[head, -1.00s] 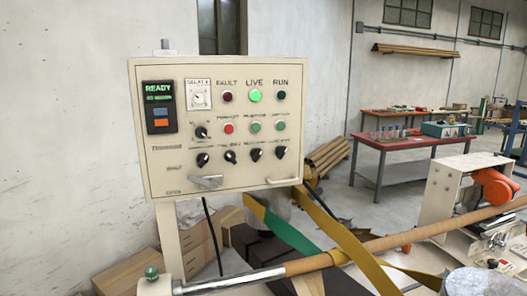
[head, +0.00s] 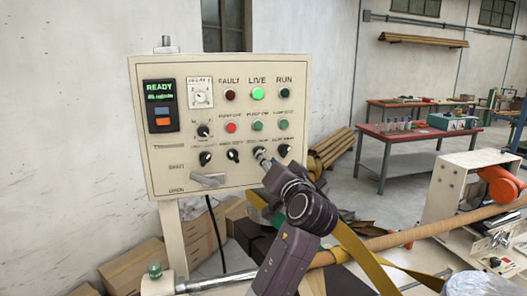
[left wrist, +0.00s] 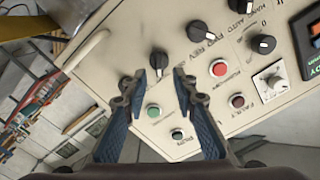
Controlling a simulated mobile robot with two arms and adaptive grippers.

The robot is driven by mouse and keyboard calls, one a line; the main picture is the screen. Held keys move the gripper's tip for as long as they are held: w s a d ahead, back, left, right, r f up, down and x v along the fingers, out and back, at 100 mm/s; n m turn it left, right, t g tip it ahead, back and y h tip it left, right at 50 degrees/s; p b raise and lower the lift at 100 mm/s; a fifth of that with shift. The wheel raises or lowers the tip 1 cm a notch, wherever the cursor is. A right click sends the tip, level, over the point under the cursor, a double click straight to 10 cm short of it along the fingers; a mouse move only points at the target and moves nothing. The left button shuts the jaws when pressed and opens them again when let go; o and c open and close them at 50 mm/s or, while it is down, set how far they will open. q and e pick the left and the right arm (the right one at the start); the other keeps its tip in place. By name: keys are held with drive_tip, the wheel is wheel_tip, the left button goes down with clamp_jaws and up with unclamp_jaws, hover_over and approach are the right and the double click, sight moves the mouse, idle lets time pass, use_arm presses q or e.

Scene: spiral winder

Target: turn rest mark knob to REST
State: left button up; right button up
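The knob (left wrist: 158,60) in front of my left gripper is black with a pale pointer line, the third from the left in the panel's lower row. Its label is too small to read. My left gripper (left wrist: 160,74) is open, with its fingertips apart on either side of the knob's line. I cannot tell whether they touch it. In the head view, my left gripper (head: 262,157) reaches the panel from below right and mostly covers this knob. My right gripper is in neither view.
The cream control panel (head: 170,175) carries neighbouring knobs (head: 233,156), a red button (head: 231,127), green buttons, lamps and a lit READY display (head: 159,90). A long brown tube (head: 440,232) runs at right.

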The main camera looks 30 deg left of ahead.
use_arm(q)
drive_tip(key=p+x, duration=0.2)
drive_tip(key=x, duration=0.3)
drive_tip(key=shift+c, duration=0.2)
drive_tip(key=shift+f, duration=0.1)
clamp_jaws()
